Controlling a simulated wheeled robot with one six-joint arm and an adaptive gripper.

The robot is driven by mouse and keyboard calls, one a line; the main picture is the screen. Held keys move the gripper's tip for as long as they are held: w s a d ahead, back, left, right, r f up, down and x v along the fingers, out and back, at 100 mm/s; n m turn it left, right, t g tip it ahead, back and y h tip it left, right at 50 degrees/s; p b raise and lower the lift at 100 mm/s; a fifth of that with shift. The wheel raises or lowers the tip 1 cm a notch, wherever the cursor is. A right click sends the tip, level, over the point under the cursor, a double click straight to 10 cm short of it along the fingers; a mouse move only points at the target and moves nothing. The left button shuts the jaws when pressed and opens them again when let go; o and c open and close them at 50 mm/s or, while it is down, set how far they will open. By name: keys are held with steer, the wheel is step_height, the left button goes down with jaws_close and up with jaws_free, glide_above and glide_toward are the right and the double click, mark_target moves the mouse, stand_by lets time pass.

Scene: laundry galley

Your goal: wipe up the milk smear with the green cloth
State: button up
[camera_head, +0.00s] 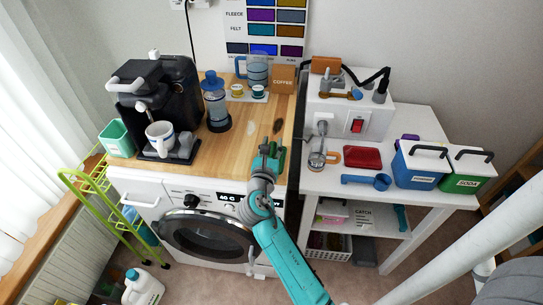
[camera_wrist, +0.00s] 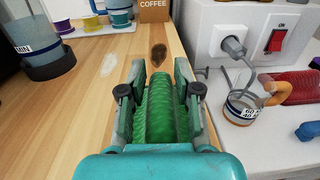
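The green cloth (camera_wrist: 160,112) is bunched between the two fingers of my gripper (camera_wrist: 158,85), which is shut on it. In the head view my gripper (camera_head: 268,150) is over the front right part of the wooden counter, with a bit of the green cloth (camera_head: 281,160) showing beside it. The milk smear (camera_wrist: 108,64) is a pale whitish patch on the wood, ahead and left of the gripper. It also shows in the head view (camera_head: 250,128). Whether the cloth touches the wood is hard to tell.
A dark brown stain (camera_wrist: 158,54) lies right of the smear, straight ahead of the gripper. A blue-lidded bottle (camera_head: 215,105) and a coffee machine (camera_head: 150,100) stand left. A coffee box (camera_head: 284,79) and small cups are behind. A white table (camera_head: 330,180) adjoins on the right.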

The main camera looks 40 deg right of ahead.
jaws_close()
steer(key=shift+r, duration=2.5)
